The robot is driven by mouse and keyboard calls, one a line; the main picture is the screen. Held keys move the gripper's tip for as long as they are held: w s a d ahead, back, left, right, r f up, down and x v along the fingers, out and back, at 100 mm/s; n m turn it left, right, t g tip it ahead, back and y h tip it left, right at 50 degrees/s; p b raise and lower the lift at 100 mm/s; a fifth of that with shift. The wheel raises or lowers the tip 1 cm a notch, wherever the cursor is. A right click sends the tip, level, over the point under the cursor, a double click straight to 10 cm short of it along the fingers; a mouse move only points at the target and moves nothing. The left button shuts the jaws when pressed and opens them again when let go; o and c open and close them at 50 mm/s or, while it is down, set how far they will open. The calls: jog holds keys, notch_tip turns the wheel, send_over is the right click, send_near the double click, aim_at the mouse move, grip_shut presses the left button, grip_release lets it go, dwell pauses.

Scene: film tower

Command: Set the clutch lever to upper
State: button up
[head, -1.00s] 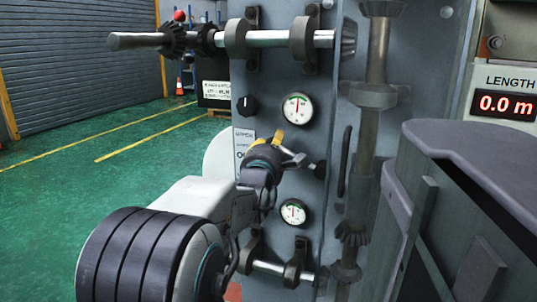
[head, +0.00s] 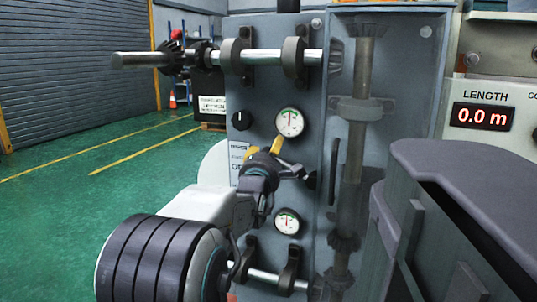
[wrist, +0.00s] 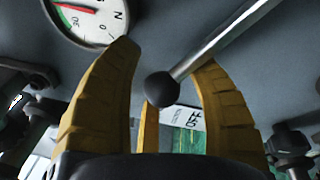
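The clutch lever is a silver rod with a black ball knob (wrist: 161,87). In the wrist view the rod (wrist: 212,44) runs from the knob to the upper right. My gripper (wrist: 166,62) has its yellow fingers spread apart around the knob, with visible gaps. In the head view my gripper (head: 264,148) is in front of the grey panel, between the upper gauge (head: 289,122) and lower gauge (head: 287,221). A short part of the rod (head: 292,174) shows right of it, beside a dark pivot. The knob is hidden there.
Horizontal shafts in brackets stick out above (head: 263,55) and below (head: 268,276) my arm. A black dial knob (head: 239,121) and an "OFF" label (wrist: 193,118) are on the panel. A dark grey cabinet (head: 465,180) stands at right. The green floor (head: 80,215) at left is clear.

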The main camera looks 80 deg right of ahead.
jog(key=shift+o, duration=0.4)
jog(key=shift+f, duration=0.1)
jog(key=shift+a, duration=0.2)
jog(key=a+f, duration=0.1)
jog(key=a, duration=1)
jog(key=shift+w+a, duration=0.25)
jog(key=shift+w, duration=0.2)
